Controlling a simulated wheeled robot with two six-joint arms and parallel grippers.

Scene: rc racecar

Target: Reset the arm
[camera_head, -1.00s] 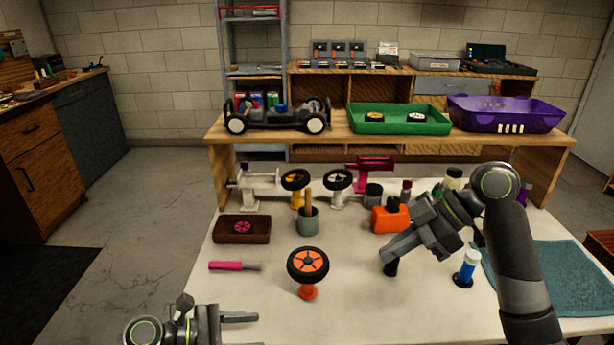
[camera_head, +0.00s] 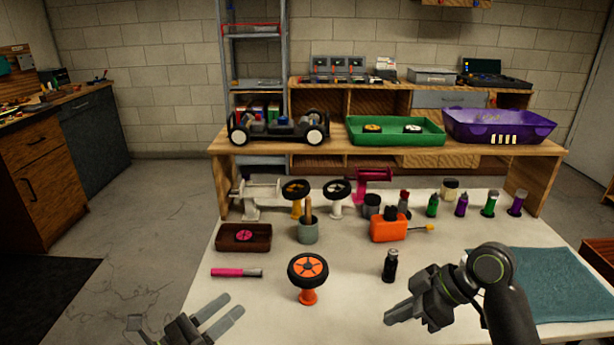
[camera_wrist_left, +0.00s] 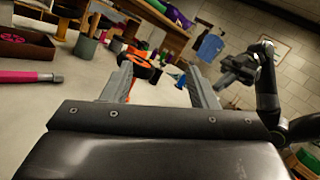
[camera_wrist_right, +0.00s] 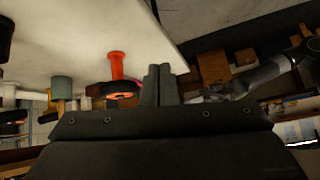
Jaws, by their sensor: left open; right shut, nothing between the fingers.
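My left gripper (camera_head: 226,312) is open and empty at the front left of the white table, and its spread fingers also show in the left wrist view (camera_wrist_left: 160,75). My right gripper (camera_head: 388,312) is shut and empty, low at the front right; its closed fingers show in the right wrist view (camera_wrist_right: 158,75). The right gripper is apart from the small dark bottle (camera_head: 390,266) standing behind it. An orange-rimmed wheel (camera_head: 308,270) sits on an orange stand (camera_head: 308,296) between the two grippers.
A pink-handled tool (camera_head: 236,272), brown tray (camera_head: 233,245), grey cup (camera_head: 307,233) and orange container (camera_head: 386,230) are on the table. A teal towel (camera_head: 550,285) lies right. A car chassis (camera_head: 277,130), green tray (camera_head: 395,138) and purple bin (camera_head: 500,128) stand on the raised shelf.

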